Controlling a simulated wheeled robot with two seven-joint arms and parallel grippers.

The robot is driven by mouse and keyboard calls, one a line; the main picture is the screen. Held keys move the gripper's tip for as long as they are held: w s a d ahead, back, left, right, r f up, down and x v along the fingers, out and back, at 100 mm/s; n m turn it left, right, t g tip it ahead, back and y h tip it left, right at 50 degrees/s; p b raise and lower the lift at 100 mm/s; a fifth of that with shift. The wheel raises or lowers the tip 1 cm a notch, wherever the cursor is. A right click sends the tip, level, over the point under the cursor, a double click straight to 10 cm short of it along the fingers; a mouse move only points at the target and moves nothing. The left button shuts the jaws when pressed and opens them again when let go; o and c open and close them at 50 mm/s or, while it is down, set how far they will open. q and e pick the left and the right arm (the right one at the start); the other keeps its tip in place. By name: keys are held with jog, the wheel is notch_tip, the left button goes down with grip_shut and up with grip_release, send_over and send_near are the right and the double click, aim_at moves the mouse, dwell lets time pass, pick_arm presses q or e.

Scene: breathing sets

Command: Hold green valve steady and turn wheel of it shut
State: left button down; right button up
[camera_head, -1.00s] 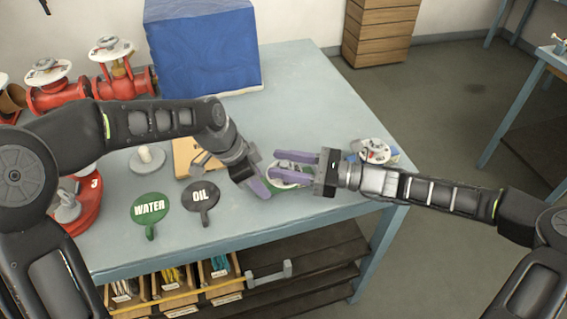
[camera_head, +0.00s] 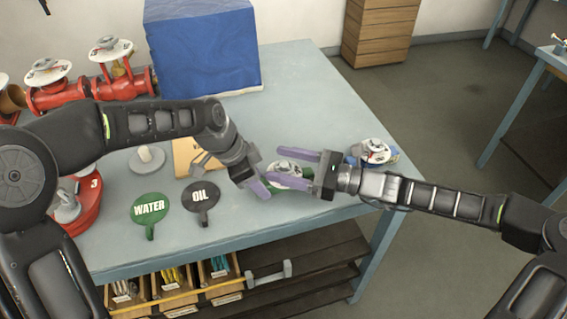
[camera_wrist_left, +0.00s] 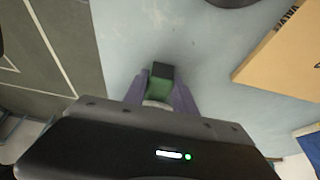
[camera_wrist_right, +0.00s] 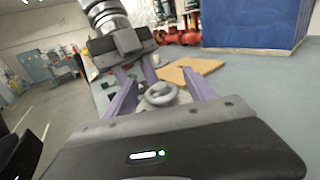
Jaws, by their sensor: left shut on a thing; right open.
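The green valve (camera_head: 271,187) stands near the table's front right edge, with a pale handwheel (camera_head: 289,174) on top. My left gripper (camera_head: 264,186) is shut on the valve's green body (camera_wrist_left: 160,90) from the left, low down. My right gripper (camera_head: 300,172) is open, with one purple finger on the far side of the handwheel and one on the near side. In the right wrist view the round wheel (camera_wrist_right: 163,95) sits between the open fingers, apart from them as far as I can tell. Parts of the valve body are hidden by the grippers.
A blue valve (camera_head: 373,152) with a white wheel stands right of my right gripper. Green WATER (camera_head: 149,208) and dark OIL (camera_head: 201,196) paddles lie front left. The table's back right is clear.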

jog(key=v, duration=1.2)
pick_arm(q)
jog(key=c, duration=0.9)
grip_release()
pick_arm(e)
jog(key=shift+a, duration=0.1)
pick_arm(q)
jog(key=shift+r, duration=0.1)
jog(key=v, duration=1.1)
jog(key=shift+a+r, duration=0.1)
jog(key=shift+r, duration=0.3)
